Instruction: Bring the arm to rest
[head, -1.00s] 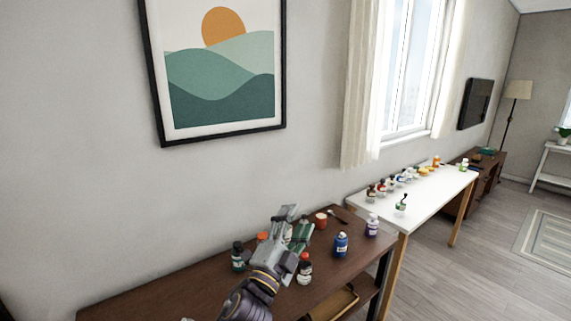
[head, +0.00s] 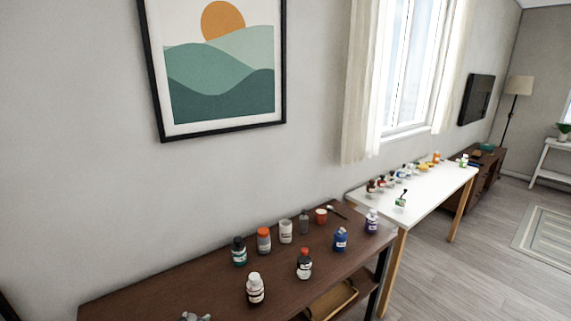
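My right gripper is not in view. No arm reaches over the bottles on the brown table.
On the brown table stand a white bottle (head: 255,290), a red-capped bottle (head: 304,265), a dark green bottle (head: 239,252), an orange-capped jar (head: 264,241), a white jar (head: 286,232) and a blue bottle (head: 340,240). A white table (head: 430,190) with several bottles stands beyond.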

